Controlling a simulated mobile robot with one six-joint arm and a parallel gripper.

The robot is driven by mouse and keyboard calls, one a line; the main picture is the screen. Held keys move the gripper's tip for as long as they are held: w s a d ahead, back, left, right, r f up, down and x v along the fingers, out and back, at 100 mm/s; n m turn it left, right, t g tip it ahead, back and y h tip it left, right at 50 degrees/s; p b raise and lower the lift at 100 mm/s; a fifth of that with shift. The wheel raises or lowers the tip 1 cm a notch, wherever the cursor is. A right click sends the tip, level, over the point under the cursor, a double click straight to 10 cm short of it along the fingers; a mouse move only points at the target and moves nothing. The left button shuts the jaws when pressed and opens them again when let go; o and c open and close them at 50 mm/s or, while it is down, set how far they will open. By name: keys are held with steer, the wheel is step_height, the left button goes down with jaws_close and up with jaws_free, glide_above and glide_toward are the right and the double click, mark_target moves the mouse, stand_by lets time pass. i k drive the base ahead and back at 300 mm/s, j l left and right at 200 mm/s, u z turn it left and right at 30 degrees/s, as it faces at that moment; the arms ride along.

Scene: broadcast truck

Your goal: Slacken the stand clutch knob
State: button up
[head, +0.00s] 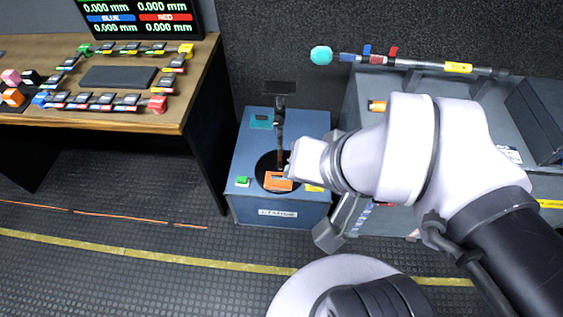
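A stand with a dark upright post (280,130) and a black round base (265,170) is on top of a blue cabinet (240,207) with a white label on its front. A dark flat plate (279,88) shows at the top of the post. A reddish-brown part (280,158) is low on the post; I cannot tell whether it is the clutch knob. My gripper (290,170) is at the right side of the lower post, over the base. My wrist largely hides its fingers. I cannot tell whether it touches the stand or is open or shut.
An orange tag (278,181), a green block (242,181) and a teal piece (261,121) are on the cabinet top. A wooden desk (150,120) with several small coloured parts stands left. A grey bench (365,90) stands right, partly behind my arm. Floor is clear front left.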

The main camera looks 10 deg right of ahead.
mark_target(279, 121)
steer(key=j+z, duration=1.1)
steer(key=k+l, duration=0.05)
steer(key=l, duration=0.05)
